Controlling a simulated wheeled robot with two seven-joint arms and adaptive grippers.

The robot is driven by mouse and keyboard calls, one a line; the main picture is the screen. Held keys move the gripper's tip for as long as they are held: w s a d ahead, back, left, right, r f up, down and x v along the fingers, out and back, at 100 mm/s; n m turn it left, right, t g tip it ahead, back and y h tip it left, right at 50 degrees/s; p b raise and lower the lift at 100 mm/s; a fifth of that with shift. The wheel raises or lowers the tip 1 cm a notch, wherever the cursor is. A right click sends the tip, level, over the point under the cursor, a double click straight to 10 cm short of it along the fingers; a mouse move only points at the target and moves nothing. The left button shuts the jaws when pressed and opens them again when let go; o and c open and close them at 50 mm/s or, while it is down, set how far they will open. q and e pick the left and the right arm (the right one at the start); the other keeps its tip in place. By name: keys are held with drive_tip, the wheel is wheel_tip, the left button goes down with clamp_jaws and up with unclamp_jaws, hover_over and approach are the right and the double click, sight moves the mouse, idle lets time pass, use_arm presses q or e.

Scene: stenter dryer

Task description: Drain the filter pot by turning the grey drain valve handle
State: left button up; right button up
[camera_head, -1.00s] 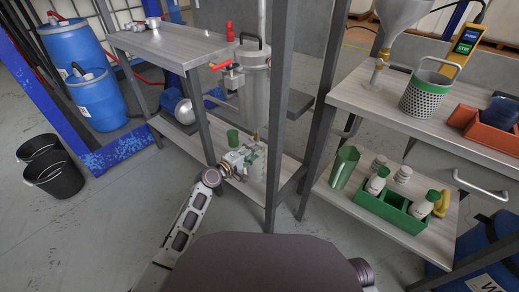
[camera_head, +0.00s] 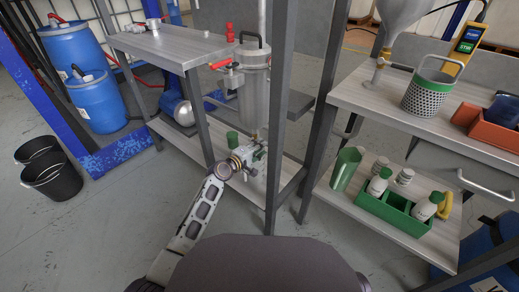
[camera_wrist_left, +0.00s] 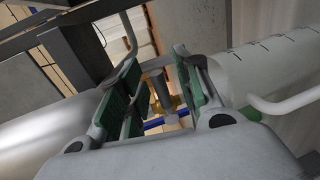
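The filter pot (camera_head: 255,98), a grey upright cylinder with a black top handle, stands in the rack at the centre of the head view. A small brass fitting (camera_head: 255,133) shows under it. My left gripper (camera_head: 259,150) is just below the pot, by this fitting. In the left wrist view its green-padded fingers (camera_wrist_left: 160,92) are apart, with a brass valve part (camera_wrist_left: 157,82) and a grey piece, possibly the drain valve handle, showing between them. I cannot tell whether the pads touch it. My right gripper is not in view.
Rack posts (camera_head: 279,110) stand close to the right of my left gripper. Red-handled valves (camera_head: 222,65) are higher on the pot. A green bottle tray (camera_head: 395,213) is on the right shelf.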

use_arm(q)
clamp_jaws()
